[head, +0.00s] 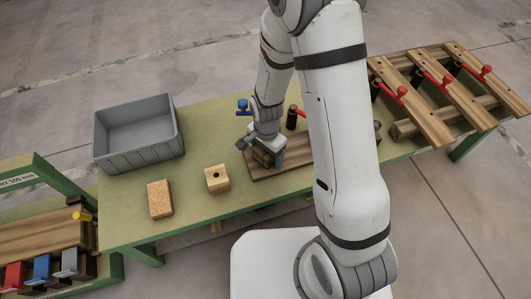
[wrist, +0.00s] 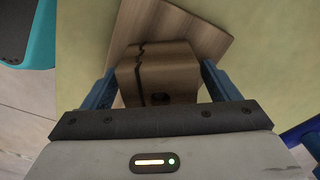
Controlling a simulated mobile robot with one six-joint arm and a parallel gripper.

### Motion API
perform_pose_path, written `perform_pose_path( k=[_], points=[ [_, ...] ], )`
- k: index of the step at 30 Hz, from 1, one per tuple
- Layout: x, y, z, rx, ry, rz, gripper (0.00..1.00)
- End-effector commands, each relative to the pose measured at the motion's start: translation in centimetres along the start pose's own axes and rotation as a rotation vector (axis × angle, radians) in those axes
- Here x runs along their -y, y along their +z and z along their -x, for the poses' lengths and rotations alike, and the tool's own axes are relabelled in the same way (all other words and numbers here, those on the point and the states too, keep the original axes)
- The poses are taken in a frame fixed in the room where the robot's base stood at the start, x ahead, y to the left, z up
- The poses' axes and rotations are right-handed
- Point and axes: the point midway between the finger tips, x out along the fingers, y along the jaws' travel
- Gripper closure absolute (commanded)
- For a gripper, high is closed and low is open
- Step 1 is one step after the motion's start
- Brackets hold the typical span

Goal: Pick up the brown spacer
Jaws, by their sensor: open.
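A brown block (wrist: 158,72), which looks like the brown spacer, sits on a wooden board in the wrist view. It has a dark jagged line across it and a dark hole near its lower edge. My gripper (wrist: 160,82) is open, with one blue finger on each side of the block. The fingers are close to its sides; I cannot tell whether they touch. In the head view my gripper (head: 263,153) is low over the wooden board (head: 297,166), partly hiding the brown block (head: 263,158).
A light wood block with a hole (head: 217,179) and a speckled tan block (head: 159,199) stand on the green table (head: 195,215). A grey bin (head: 139,158) is at the back left. Sloped planks with red-handled clamps (head: 437,80) are at the right.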

Motion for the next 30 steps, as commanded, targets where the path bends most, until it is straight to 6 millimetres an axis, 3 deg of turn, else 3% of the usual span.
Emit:
perform_pose_path(
  k=[20, 26, 30],
  points=[
    [0.0, 0.1, 0.1, 0.000, 0.001, 0.002, 0.72],
    [0.0, 0.1, 0.3, 0.000, 0.000, 0.002, 0.73],
    [0.1, 0.1, 2.1, -0.001, -0.002, 0.002, 0.73]
  ],
)
